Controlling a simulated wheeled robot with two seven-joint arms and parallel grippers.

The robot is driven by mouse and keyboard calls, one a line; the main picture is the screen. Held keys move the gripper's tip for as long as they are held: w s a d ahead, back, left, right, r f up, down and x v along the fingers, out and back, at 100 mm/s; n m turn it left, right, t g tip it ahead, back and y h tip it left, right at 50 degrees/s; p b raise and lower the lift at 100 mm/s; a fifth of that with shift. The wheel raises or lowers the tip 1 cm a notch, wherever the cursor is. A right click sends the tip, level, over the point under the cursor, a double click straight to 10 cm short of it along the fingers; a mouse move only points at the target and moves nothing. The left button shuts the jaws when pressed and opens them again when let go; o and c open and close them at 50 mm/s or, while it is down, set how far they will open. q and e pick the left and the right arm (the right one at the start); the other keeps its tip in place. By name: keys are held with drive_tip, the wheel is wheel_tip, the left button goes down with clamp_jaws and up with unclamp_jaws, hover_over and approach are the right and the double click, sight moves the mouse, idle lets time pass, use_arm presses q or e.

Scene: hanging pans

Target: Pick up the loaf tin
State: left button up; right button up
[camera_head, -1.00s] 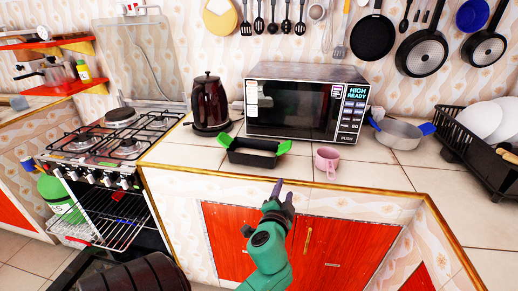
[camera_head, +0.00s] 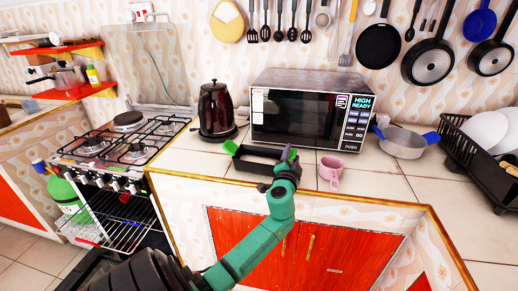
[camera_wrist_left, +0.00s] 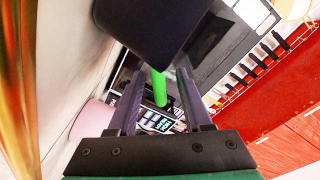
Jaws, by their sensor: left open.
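The loaf tin (camera_head: 254,163) is black with green end handles. It sits on the tiled counter in front of the microwave and kettle. My left gripper (camera_head: 288,157) is at the tin's right end and covers part of that end in the head view. In the left wrist view, the gripper's two dark fingers (camera_wrist_left: 158,88) are apart, with a green handle (camera_wrist_left: 159,87) showing between them. I cannot tell whether they touch it. The dark tin body (camera_wrist_left: 145,25) shows at the top of that view. My right gripper is not in view.
A pink mug (camera_head: 331,172) stands just right of my gripper. A kettle (camera_head: 215,110) and the microwave (camera_head: 300,112) are behind the tin. A grey pan (camera_head: 402,142) and a black dish rack (camera_head: 465,165) are at the right. The gas stove (camera_head: 120,145) is at the left.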

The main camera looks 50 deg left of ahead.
use_arm(q)
drive_tip(key=shift+s+d, duration=0.1)
clamp_jaws()
drive_tip(key=shift+r, duration=0.1)
idle(1.1)
